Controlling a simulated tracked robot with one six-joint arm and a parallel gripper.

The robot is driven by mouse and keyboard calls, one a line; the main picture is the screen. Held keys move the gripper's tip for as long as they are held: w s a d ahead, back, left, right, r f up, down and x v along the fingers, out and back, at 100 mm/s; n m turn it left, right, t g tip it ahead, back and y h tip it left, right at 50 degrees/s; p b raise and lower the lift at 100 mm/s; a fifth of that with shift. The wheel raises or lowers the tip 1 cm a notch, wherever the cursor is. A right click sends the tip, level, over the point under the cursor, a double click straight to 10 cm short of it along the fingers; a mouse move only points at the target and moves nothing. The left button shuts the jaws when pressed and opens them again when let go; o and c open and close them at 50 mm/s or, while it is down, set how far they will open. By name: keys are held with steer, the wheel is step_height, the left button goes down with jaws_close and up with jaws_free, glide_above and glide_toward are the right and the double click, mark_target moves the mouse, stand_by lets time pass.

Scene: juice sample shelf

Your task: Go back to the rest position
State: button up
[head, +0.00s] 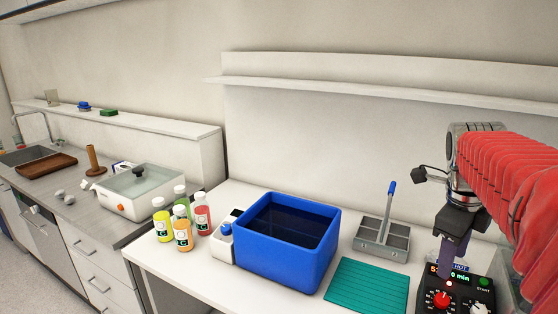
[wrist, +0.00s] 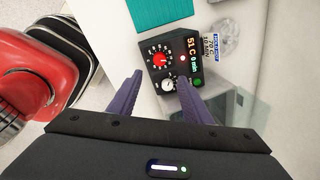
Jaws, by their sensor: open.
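My gripper (head: 453,258) is at the right of the head view, pointing down with its purple fingers at the control box (head: 448,290). In the wrist view, my gripper (wrist: 160,80) is open, with the two purple fingers apart and nothing between them. The control box (wrist: 168,62) lies beyond the fingertips there, with a red knob, a pale knob, a green button and a lit display starting with 51 C. I cannot tell whether a fingertip touches the box.
A blue basin (head: 287,262) stands mid-bench, left of a teal mat (head: 367,288) and a grey caddy (head: 381,241). Several juice bottles (head: 183,233) stand left of the basin. A clear round vessel (wrist: 229,38) is beside the box. A wall shelf (head: 390,90) runs above.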

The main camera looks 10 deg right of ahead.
steer(key=s+a+f+n+t+y, duration=0.1)
steer(key=s+a+f+n, duration=0.1)
steer(key=a+n, duration=0.6)
steer(key=s+a+f+n+t, duration=0.2)
steer(key=a+n, duration=0.6)
steer(key=n, duration=0.4)
steer(key=s+a+f+n+t+y, duration=0.1)
steer(key=s+a+f+n, duration=0.3)
steer(key=a+n, duration=0.5)
steer(key=shift+s+n+y, duration=0.3)
steer(key=shift+s+n, duration=0.2)
steer(key=shift+s, duration=0.2)
